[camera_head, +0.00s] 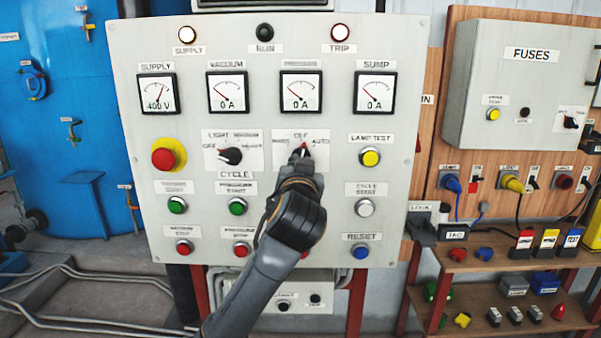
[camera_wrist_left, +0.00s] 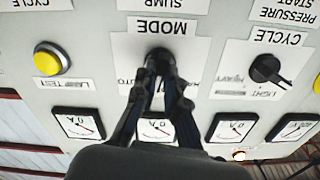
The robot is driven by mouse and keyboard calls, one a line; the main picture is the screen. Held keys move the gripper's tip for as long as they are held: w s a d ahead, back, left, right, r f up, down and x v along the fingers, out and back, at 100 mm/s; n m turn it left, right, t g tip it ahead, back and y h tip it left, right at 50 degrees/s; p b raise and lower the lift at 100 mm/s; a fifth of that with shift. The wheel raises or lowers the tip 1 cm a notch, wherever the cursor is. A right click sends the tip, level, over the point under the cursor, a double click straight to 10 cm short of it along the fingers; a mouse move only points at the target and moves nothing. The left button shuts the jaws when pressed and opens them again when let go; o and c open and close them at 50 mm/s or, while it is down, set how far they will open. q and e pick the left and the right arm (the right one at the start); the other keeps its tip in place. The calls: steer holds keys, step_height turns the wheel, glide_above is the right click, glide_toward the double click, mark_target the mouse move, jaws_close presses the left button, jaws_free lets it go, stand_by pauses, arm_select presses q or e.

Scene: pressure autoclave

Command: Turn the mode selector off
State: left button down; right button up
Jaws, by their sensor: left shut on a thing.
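The mode selector is a dark knob (camera_wrist_left: 160,60) on a white plate below the upside-down MODE label (camera_wrist_left: 162,28) in the left wrist view. In the head view its plate (camera_head: 285,135) shows small text around the top, with AUTO at the right. My left gripper (camera_head: 304,153) covers most of the knob there, so its pointing direction is hard to tell. In the wrist view the two fingers of my left gripper (camera_wrist_left: 160,85) close around the knob from both sides. My right gripper is not in view.
The grey panel (camera_head: 130,100) holds gauges, lamps and buttons. A black cycle selector (camera_head: 230,156) is left of my gripper, and a yellow lamp test button (camera_head: 370,157) is right. A red emergency button (camera_head: 164,158) is farther left. A fuse box (camera_head: 520,85) stands at the right.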

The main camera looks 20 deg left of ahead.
arm_select(q)
steer(key=shift+f+n+b, duration=0.1)
steer(key=shift+n+b, duration=0.25)
steer(key=shift+n, duration=0.85)
steer(key=c, duration=1.4)
jaws_free()
steer(key=v, duration=1.2)
